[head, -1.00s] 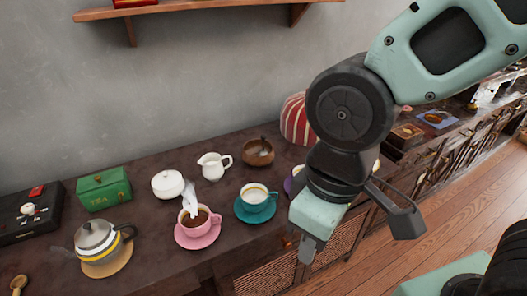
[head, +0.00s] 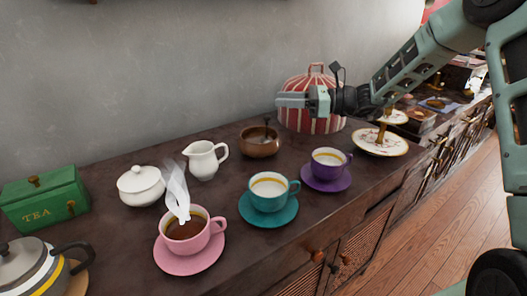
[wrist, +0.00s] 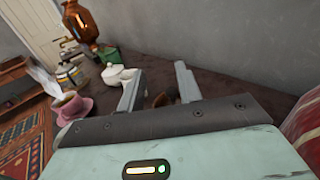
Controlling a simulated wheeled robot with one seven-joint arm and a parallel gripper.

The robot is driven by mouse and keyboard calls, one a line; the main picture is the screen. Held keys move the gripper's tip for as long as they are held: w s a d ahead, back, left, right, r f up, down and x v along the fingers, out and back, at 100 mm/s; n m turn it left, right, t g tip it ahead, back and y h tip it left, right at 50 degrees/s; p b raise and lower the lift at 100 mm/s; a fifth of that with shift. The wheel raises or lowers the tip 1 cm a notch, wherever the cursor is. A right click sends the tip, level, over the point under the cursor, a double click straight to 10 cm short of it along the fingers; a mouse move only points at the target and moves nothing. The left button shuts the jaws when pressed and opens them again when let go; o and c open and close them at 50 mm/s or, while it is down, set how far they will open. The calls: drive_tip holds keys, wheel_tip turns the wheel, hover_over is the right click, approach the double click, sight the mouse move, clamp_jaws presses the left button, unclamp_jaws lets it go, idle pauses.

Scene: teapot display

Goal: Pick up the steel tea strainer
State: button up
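I cannot clearly make out a steel tea strainer in either view. A brown bowl (head: 259,146) stands on the dark counter, with a thin dark handle sticking up from it; what the handle belongs to is too small to tell. My gripper (head: 280,102) points left in the head view, above and behind the bowl, in front of the striped tea cosy. In the wrist view my gripper (wrist: 160,82) has its two fingers well apart with nothing held. Part of the brown bowl (wrist: 160,99) shows between them.
A white creamer (head: 203,160), white sugar bowl (head: 141,188) and green tea tin (head: 44,200) stand left. Pink (head: 187,238), teal (head: 270,193) and purple (head: 328,165) cups stand in front. The red-striped cosy (head: 311,118) and tiered stand (head: 379,144) are at right.

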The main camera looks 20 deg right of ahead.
sight(267, 133)
drive_tip(key=f, duration=0.2)
drive_tip(key=f+b, duration=0.1)
drive_tip(key=f, duration=0.5)
drive_tip(key=shift+w+b, duration=0.3)
drive_tip(key=shift+w, duration=0.1)
drive_tip(key=x, duration=0.6)
drive_tip(key=shift+w+a+r+b, duration=0.1)
drive_tip(key=shift+w+a+b, duration=0.1)
drive_tip(key=shift+a+b, duration=0.2)
clamp_jaws()
